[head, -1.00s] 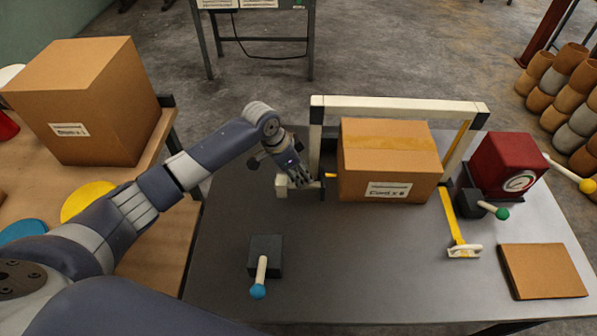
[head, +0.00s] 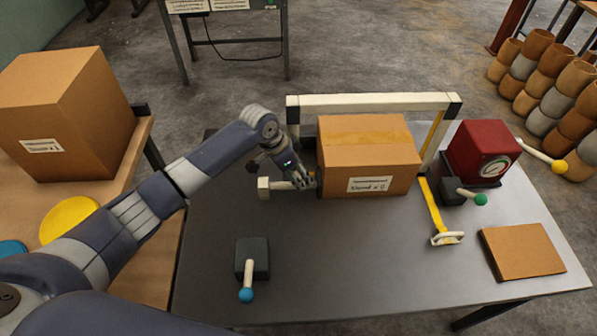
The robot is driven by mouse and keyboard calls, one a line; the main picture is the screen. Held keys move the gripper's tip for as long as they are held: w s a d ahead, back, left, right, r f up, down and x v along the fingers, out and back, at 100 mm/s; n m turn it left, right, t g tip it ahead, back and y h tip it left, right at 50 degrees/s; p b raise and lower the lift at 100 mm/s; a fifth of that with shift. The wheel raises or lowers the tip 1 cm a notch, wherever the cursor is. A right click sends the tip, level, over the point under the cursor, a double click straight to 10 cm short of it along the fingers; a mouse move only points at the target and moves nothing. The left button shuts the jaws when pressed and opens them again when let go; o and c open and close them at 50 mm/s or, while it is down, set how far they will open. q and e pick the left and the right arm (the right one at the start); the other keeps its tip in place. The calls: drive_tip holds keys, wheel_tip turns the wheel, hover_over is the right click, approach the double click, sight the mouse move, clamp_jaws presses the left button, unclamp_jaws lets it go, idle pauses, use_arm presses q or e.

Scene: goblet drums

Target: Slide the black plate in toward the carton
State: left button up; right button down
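The cardboard carton (head: 368,160) stands under a white frame on the grey table. The black plate (head: 319,172) shows only as a narrow dark strip at the carton's left side, close against it; whether they touch I cannot tell. My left gripper (head: 305,181) is just left of the plate, its fingertips at or very near it. The fingers are small and partly overlapped, so their opening is unclear. My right gripper is not in view.
The white frame (head: 370,101) arches over the carton. A red gauge box (head: 482,150), a green-knobbed lever (head: 465,194), a flat cardboard piece (head: 522,251) and a blue-knobbed lever (head: 249,266) stand around. The front middle is clear.

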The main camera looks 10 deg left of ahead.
use_arm(q)
drive_tip(key=v, duration=1.2)
drive_tip(key=shift+d, duration=0.15)
